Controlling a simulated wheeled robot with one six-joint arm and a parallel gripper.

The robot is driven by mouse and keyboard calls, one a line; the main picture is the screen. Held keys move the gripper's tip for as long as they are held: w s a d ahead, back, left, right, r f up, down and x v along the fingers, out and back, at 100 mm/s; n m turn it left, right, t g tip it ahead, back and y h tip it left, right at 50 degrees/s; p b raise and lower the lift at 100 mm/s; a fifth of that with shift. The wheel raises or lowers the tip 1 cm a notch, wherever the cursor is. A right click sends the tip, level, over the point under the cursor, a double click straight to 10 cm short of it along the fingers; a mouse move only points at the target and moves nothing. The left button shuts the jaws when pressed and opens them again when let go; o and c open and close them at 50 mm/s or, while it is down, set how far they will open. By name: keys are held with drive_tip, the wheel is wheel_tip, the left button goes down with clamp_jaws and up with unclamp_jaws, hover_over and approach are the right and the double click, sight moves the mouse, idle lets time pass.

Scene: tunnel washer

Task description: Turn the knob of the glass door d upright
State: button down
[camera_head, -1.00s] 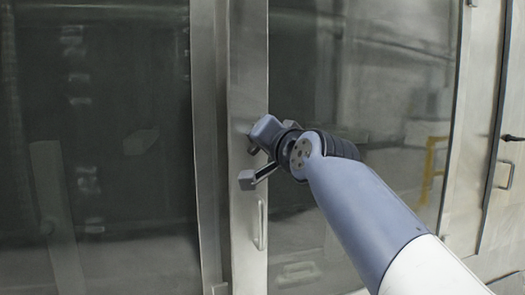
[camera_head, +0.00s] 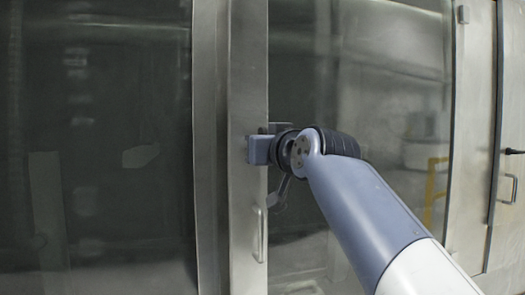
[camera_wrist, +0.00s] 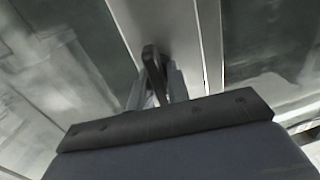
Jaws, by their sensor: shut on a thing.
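The knob (camera_wrist: 152,62) shows in the wrist view as a dark, narrow grip standing out from the steel door frame. My gripper (camera_wrist: 158,88) is shut on it, with a finger at each side. In the head view my gripper (camera_head: 264,150) is against the steel upright (camera_head: 247,90) at the edge of the glass door (camera_head: 370,70). The knob is hidden behind my gripper there, so its exact angle to the door cannot be told.
A bar handle (camera_head: 260,235) is on the same upright just below my gripper. Another dark glass panel (camera_head: 100,90) is on the left. A steel door with a dark latch (camera_head: 513,151) and a handle (camera_head: 507,188) is at the far right.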

idle(0.4)
drive_tip(key=c, duration=1.5)
unclamp_jaws()
drive_tip(key=b+v, duration=0.2)
drive_tip(key=v, duration=0.8)
drive_tip(key=shift+s+d+b, duration=0.1)
drive_tip(key=shift+s+b, duration=0.25)
drive_tip(key=shift+s, duration=0.05)
drive_tip(key=p+x, duration=0.2)
drive_tip(key=x, duration=0.9)
drive_tip(key=shift+p, duration=0.4)
